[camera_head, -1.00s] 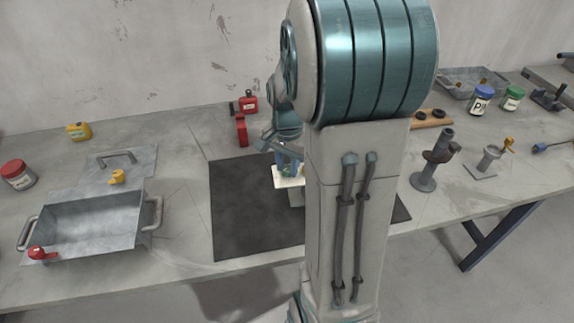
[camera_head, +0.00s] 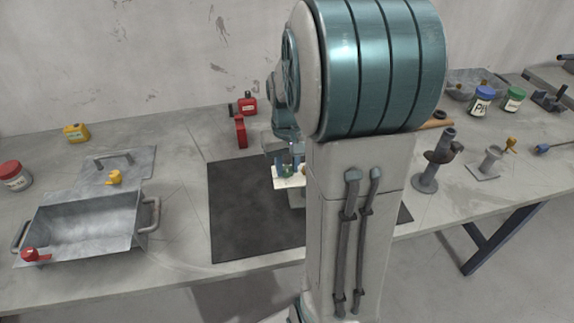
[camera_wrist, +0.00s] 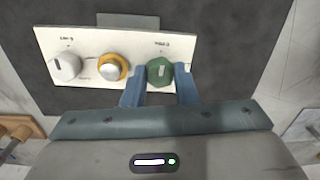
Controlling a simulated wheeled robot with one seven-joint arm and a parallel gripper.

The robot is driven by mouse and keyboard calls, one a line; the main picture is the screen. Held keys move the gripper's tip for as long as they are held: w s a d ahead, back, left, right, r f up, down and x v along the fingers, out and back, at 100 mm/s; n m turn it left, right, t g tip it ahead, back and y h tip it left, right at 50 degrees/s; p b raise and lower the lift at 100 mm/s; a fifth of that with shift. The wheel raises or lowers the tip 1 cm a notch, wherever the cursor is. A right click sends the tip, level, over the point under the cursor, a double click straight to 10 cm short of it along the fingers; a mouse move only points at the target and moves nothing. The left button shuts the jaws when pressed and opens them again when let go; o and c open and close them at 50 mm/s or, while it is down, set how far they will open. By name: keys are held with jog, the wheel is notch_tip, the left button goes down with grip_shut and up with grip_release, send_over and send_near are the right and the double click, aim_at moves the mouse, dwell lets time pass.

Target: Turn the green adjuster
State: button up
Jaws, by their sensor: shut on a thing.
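The green adjuster (camera_wrist: 160,72) is a faceted knob at the right end of a white panel (camera_wrist: 88,42) in the wrist view. My gripper (camera_wrist: 160,80) has its two blue fingers shut on the knob, one on each side. A white knob (camera_wrist: 65,66) and a yellow-ringed knob (camera_wrist: 112,68) sit to its left on the panel. In the head view my gripper (camera_head: 289,163) is at the panel (camera_head: 287,182), and my arm hides the panel's right part. The green knob (camera_head: 288,171) shows small between the fingers.
The panel stands on a dark mat (camera_head: 245,210). A metal tray (camera_head: 150,222) with handles is to the left. Red items (camera_head: 241,132) stand behind. A grey stand (camera_head: 428,178) and jars (camera_head: 482,101) are to the right. The mat's left part is clear.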

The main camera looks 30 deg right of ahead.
aim_at(287, 168)
jog(key=shift+n, duration=0.7)
jog(key=o, duration=1)
notch_tip(287, 168, up, 14)
jog(key=shift+f, duration=0.1)
jog(key=s+a+f+t, duration=0.3)
jog(key=s+a+f, duration=0.4)
jog(key=s+a, duration=0.5)
jog(key=shift+s+a+f+n, duration=0.15)
jog(key=shift+a+f+n, duration=0.05)
jog(key=shift+f+n, duration=0.2)
